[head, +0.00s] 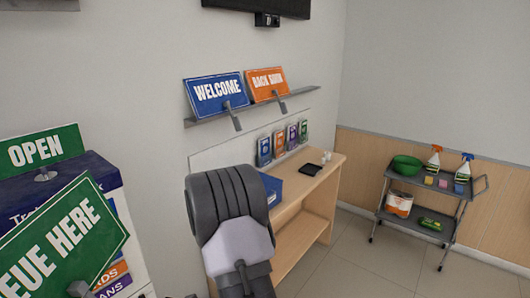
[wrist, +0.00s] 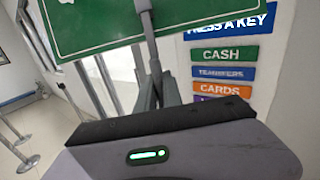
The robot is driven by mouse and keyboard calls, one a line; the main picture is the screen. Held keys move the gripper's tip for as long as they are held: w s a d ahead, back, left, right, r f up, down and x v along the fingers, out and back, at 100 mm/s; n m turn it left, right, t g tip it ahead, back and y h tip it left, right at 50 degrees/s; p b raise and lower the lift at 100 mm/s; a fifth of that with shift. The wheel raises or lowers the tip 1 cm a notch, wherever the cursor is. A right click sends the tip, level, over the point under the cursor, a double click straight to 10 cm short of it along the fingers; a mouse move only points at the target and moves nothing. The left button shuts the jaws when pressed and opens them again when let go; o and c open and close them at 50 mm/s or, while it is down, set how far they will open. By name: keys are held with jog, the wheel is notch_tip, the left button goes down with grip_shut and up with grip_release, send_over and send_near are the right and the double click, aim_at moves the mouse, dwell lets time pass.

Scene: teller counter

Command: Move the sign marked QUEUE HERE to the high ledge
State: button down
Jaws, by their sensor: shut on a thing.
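The green QUEUE HERE sign (head: 65,245) is tilted in the lower left of the head view, partly cut off by the frame edge. In the wrist view the green sign (wrist: 120,22) is above my gripper (wrist: 158,95), whose jaws are shut on its grey stem. The high ledge (head: 290,105) is a grey shelf on the wall in the head view. The ledge's right end looks bare. The sign is left of the ledge and apart from it.
A green OPEN sign (head: 42,148) stands on the kiosk (head: 105,178) close behind the held sign. A wooden desk (head: 318,178) with a blue box (head: 271,188) stands below the ledge. A grey trolley (head: 425,185) is at the right. Open floor lies between desk and trolley.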

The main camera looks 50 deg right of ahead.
jog(key=shift+m+t+h, duration=0.3)
jog(key=shift+t, duration=0.1)
jog(key=r+p, duration=0.3)
jog(key=p, duration=0.1)
jog(key=r+p, duration=0.3)
jog(key=p, duration=0.2)
jog(key=shift+a+r+p, duration=0.2)
jog(key=shift+r+p, duration=0.1)
jog(key=shift+r, duration=0.05)
jog(key=shift+f, duration=0.1)
jog(key=shift+m+t+h, duration=0.3)
jog(key=shift+t, duration=0.1)
notch_tip(320, 180, up, 7)
jog(key=p, duration=0.7)
jog(key=shift+a+f+p, duration=0.15)
jog(key=shift+f+p, duration=0.05)
jog(key=shift+p, duration=0.15)
jog(key=shift+f, duration=0.1)
